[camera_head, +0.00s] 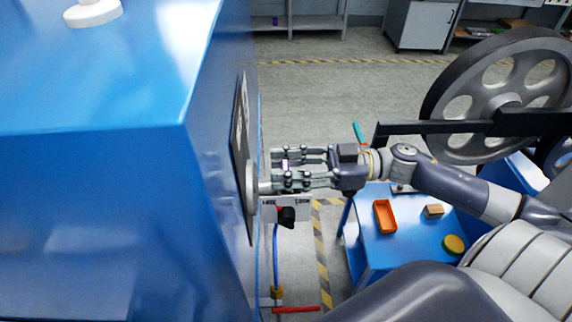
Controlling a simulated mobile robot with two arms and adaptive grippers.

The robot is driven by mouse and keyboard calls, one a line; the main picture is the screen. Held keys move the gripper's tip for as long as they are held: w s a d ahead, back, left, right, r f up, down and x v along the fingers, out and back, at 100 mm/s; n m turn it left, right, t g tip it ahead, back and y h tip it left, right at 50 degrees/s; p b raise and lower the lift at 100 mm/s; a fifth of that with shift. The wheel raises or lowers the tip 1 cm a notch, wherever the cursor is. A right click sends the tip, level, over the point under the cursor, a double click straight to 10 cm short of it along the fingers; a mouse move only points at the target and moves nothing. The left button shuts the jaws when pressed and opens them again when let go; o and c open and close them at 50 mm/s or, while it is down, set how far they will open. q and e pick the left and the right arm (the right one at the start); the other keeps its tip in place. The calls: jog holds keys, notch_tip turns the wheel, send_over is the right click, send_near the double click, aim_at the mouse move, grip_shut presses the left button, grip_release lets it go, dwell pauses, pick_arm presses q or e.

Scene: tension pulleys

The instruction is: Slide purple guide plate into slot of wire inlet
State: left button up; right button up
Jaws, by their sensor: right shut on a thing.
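My right gripper (284,169) reaches in from the right and points left at the side of the blue machine. It is shut on a small purple piece, the purple guide plate (286,164), of which only a bit shows between the fingers. The fingertips are close to a round grey metal part (251,189) on the dark panel of the machine, which seems to be the wire inlet. Its slot is hidden, and I cannot tell whether the plate touches it. My left gripper is not in view.
The blue machine (95,200) fills the left. A white plate with a black knob (287,217) sits just below the gripper. A blue table (405,245) holds an orange tray (385,217), a tan block and a yellow round thing. A large grey pulley wheel (500,95) stands at right.

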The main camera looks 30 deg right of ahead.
jog(key=shift+f, duration=0.6)
jog(key=o, duration=1.2)
jog(key=shift+o, duration=0.2)
jog(key=shift+d, duration=0.1)
jog(key=v, duration=1.2)
